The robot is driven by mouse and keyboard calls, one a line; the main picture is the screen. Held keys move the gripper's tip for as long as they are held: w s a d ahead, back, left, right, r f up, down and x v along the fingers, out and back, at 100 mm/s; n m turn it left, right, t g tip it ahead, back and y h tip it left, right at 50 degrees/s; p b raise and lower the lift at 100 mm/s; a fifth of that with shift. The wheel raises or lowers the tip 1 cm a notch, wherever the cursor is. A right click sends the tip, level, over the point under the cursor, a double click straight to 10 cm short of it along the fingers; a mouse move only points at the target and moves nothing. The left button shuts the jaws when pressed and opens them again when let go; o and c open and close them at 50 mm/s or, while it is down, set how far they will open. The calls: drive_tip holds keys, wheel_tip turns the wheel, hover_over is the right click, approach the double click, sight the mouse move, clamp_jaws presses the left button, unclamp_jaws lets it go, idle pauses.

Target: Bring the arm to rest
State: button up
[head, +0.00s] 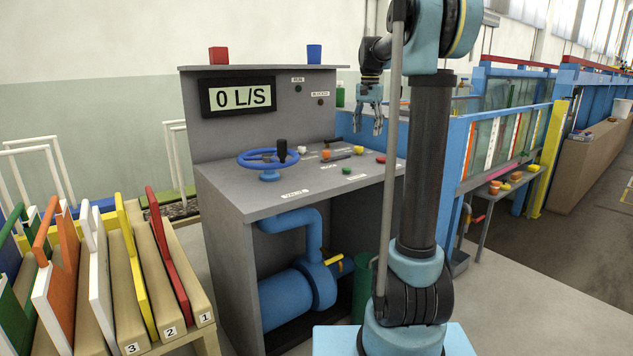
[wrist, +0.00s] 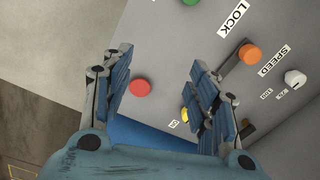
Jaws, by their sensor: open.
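My gripper (head: 368,116) hangs fingers-down above the right part of the grey control console (head: 240,204) in the head view. In the wrist view my gripper (wrist: 165,95) has its two fingers spread apart, with nothing between them but the console top below. A red button (wrist: 141,88) shows beneath and between the fingers. An orange knob (wrist: 250,54) and a white knob (wrist: 295,78) lie to the right of the fingers. A yellow button (wrist: 186,115) is partly covered by the right finger.
A blue handwheel (head: 268,158) stands on the console's left part. The display (head: 237,95) reads 0 L/S. A red block (head: 218,55) and a blue cup (head: 314,54) sit on the console's top ledge. Coloured panels (head: 100,260) stand in a rack at left. The glass flume (head: 500,135) runs along the right.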

drive_tip(key=s+f+n, duration=0.2)
drive_tip(key=s+f, duration=0.3)
drive_tip(key=s, duration=0.6)
drive_tip(key=s+f+n+t, duration=0.1)
drive_tip(key=s+f+n, duration=0.1)
drive_tip(key=s+f, duration=0.6)
drive_tip(key=s+f+n, duration=0.2)
drive_tip(key=s+f, duration=0.1)
drive_tip(key=s, duration=1)
drive_tip(key=s+f+n+t, duration=0.1)
drive_tip(key=s+f, duration=0.7)
drive_tip(key=f, duration=0.3)
drive_tip(key=shift+s+d+f+n, duration=0.2)
drive_tip(key=shift+s+f+n, duration=0.15)
drive_tip(key=shift+n, duration=0.05)
